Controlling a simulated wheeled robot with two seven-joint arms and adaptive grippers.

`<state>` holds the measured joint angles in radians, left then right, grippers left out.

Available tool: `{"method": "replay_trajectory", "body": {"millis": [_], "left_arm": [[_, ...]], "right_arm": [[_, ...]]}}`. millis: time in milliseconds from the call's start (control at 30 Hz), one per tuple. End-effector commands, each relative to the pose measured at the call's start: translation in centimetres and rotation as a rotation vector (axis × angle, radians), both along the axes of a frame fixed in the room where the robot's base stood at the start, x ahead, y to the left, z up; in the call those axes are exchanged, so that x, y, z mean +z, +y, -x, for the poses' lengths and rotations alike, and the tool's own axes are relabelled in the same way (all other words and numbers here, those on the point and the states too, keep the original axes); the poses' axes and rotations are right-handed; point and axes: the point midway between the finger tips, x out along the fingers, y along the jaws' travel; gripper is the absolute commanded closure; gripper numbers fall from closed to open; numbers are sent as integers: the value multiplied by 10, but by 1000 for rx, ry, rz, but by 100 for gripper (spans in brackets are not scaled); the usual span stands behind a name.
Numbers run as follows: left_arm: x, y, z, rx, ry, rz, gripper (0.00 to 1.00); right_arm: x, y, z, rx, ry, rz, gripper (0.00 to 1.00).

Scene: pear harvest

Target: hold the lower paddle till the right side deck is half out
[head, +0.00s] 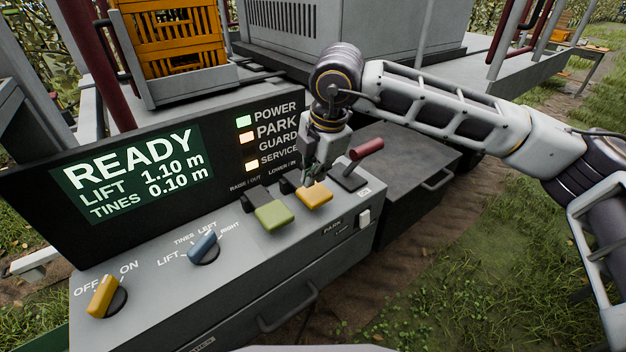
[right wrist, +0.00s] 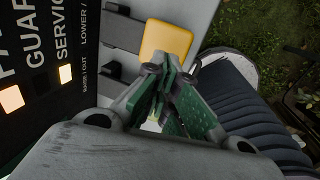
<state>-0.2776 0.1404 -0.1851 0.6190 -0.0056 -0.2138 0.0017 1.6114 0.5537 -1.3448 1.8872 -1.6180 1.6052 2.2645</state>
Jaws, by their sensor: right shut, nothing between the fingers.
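The yellow paddle (head: 314,194), by the LOWER / IN label, is on the console's sloped top; it also shows in the right wrist view (right wrist: 166,42). My right gripper (head: 319,182) is shut and empty, fingers pointing down at the paddle's rear edge. In the right wrist view its fingertips (right wrist: 166,72) overlap the paddle's near edge; whether they touch it I cannot tell. A grey side deck (head: 545,82) with posts shows at the upper right; how far out it is I cannot tell. The blue selector knob (head: 204,248) appears turned toward RIGHT. My left gripper is out of view.
A green paddle (head: 274,215) sits left of the yellow one, a red-handled lever (head: 367,149) close right. The screen (head: 132,172) reads READY, LIFT 1.10 m, TINES 0.10 m. POWER, PARK and SERVICE lamps glow; GUARD is dark. The yellow switch (head: 105,297) points to ON.

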Motion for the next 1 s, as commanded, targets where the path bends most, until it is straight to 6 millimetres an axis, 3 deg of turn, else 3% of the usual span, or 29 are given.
{"method": "replay_trajectory", "body": {"millis": [267, 700, 1000], "left_arm": [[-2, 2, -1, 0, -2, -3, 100], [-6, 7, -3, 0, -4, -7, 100], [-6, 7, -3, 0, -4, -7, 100]], "right_arm": [[23, -1, 1, 1, -2, 0, 100], [77, -3, 5, 1, -2, 0, 100], [87, -4, 6, 0, 0, 0, 100]]}}
